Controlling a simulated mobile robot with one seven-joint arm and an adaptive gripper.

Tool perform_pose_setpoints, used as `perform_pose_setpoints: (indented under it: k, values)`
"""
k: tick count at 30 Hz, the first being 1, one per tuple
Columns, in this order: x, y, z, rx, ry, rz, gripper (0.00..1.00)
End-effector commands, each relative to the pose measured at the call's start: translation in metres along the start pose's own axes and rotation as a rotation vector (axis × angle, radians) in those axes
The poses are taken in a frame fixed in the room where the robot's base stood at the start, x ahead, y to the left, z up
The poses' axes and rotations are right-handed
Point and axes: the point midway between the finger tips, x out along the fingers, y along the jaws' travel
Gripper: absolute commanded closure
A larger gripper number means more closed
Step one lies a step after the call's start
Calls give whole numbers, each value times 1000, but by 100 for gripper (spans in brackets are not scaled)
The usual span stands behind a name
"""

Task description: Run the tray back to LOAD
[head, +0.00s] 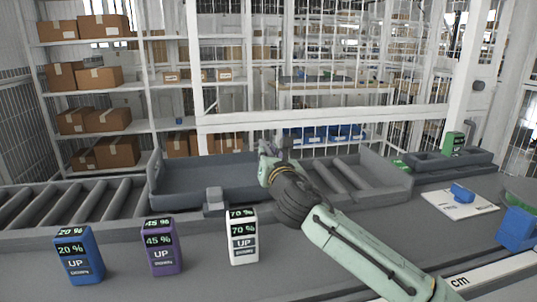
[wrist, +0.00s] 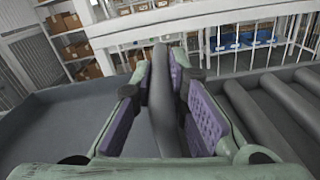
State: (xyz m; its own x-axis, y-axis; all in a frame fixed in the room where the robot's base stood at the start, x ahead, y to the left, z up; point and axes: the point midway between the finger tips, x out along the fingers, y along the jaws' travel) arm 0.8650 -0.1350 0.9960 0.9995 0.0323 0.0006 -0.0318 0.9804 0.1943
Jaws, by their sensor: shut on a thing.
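The dark grey tray (head: 200,186) sits on the roller conveyor (head: 80,204), left of centre in the head view. It looks empty. My gripper (head: 266,152) is at the tray's right end. In the wrist view the purple-padded fingers (wrist: 162,100) are closed on both sides of the tray's upright grey end wall (wrist: 161,85). The tray floor (wrist: 65,125) lies left of the wall and bare rollers (wrist: 265,110) lie to the right. No LOAD marking can be read in either view.
A blue 20 % block (head: 78,255), a purple 45 % block (head: 161,247) and a white 70 % block (head: 242,237) stand on the front ledge. A white card (head: 458,205) bearing a blue piece lies at right. Rollers left of the tray are clear.

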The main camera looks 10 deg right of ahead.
Motion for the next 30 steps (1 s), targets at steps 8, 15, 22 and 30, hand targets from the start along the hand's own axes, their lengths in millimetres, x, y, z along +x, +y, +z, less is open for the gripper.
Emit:
perform_pose_setpoints:
  k: [8,15,22,30]
  values:
    - [0,0,-3,3,6,0,78]
    - [0,-1,-2,2,4,-1,65]
    - [0,0,-1,1,2,-1,65]
    - [-34,-2,0,0,0,-3,65]
